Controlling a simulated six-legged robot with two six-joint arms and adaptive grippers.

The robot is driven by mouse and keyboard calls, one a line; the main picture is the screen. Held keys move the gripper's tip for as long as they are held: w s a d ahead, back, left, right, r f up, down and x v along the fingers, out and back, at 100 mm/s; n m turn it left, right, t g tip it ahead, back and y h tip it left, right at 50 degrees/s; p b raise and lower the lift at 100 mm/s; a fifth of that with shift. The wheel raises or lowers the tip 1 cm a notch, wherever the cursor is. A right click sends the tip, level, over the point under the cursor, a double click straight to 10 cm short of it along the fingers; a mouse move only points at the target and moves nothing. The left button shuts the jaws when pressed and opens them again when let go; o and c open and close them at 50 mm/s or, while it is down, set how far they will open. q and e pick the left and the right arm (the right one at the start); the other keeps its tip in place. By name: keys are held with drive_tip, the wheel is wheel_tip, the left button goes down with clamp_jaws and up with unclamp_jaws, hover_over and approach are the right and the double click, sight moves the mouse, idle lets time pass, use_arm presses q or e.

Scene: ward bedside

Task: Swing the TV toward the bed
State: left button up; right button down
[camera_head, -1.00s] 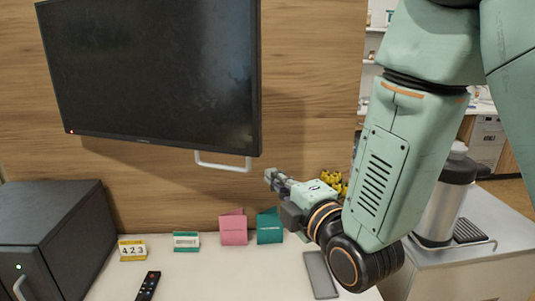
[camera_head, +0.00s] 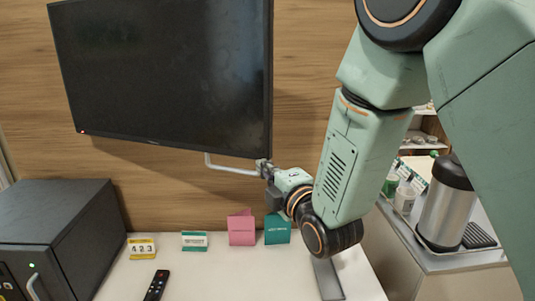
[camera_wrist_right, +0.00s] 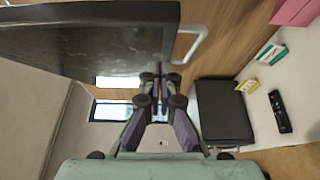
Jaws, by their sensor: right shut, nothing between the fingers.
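The TV (camera_head: 165,70) is a dark flat screen on the wood-panelled wall, with a small red light at its lower left corner. A white bar handle (camera_head: 228,168) hangs below its bottom edge near the right corner. My right gripper (camera_head: 262,168) is at the right end of this handle, just below the TV's lower right corner. In the right wrist view its fingers (camera_wrist_right: 155,75) are shut and empty, beside the TV (camera_wrist_right: 90,45) and the handle (camera_wrist_right: 193,42). I cannot tell whether they touch. My left gripper is not in view. No bed shows.
A metal dispenser (camera_head: 443,210) stands on the right.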

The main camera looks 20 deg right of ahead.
sight(260, 151)
drive_tip(key=w, duration=0.1)
drive_tip(key=w+d+p, duration=0.1)
drive_tip(key=w, duration=0.1)
drive_tip(key=w+d, duration=0.1)
drive_tip(key=shift+w+d+r, duration=0.1)
drive_tip(key=shift+w, duration=0.2)
drive_tip(key=shift+w+d+p, duration=0.2)
drive_tip(key=shift+w+p, duration=0.1)
drive_tip(key=shift+s+a, duration=0.2)
drive_tip(key=shift+s, duration=0.05)
drive_tip(key=shift+w, duration=0.1)
